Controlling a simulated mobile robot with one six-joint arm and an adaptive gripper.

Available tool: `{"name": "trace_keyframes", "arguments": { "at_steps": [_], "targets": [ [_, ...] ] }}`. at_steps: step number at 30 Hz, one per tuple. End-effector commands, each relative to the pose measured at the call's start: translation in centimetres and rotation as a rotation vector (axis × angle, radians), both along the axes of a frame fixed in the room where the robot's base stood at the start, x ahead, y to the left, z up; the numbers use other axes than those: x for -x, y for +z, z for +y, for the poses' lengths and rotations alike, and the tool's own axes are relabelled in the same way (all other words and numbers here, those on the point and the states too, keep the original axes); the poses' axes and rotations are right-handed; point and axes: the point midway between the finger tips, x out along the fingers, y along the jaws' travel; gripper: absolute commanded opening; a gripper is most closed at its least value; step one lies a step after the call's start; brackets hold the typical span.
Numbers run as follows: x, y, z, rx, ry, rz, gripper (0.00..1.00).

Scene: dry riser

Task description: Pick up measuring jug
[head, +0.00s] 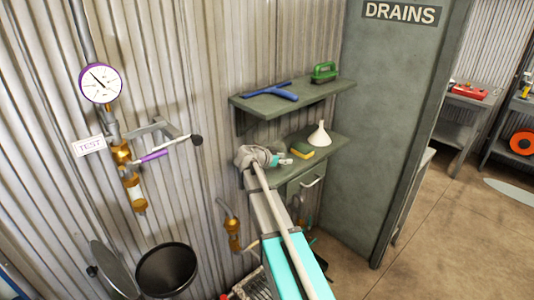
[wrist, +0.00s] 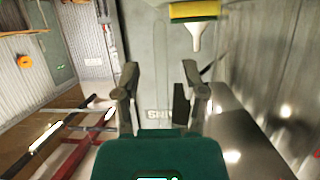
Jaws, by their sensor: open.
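I cannot make out a measuring jug in either view. My gripper (head: 284,160) is over the left part of the lower grey shelf (head: 325,143), where it and my arm hide part of the surface. In the wrist view my gripper (wrist: 160,78) is open, with its two fingers apart and nothing seen between them but a grey panel behind. A yellow and green sponge (head: 302,150) lies just right of my gripper, with a white funnel (head: 319,136) beyond it. In the wrist view the sponge (wrist: 194,11) and funnel (wrist: 195,38) show at the top.
An upper shelf (head: 290,103) holds a blue squeegee (head: 272,92) and a green brush (head: 325,72). A tall grey panel marked DRAINS (head: 390,120) stands to the right. A gauge (head: 101,83) and brass valve (head: 122,152) are at left, above a black bin (head: 166,270).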

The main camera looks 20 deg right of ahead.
Motion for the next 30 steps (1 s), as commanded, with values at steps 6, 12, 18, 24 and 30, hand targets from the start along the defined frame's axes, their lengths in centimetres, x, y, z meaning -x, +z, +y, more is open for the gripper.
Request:
{"name": "trace_keyframes", "arguments": {
  "at_steps": [6,12,18,24,30],
  "targets": [
    [0.01,0.03,0.01,0.0,0.0,0.0,0.54],
    [0.02,0.02,0.0,0.0,0.0,0.0,0.49],
    [0.03,0.03,-0.01,0.0,0.0,0.0,0.11],
    [0.04,0.03,-0.02,0.0,-0.001,0.0,0.0],
    [0.04,0.04,-0.03,0.001,-0.001,-0.001,0.0]
  ]
}}
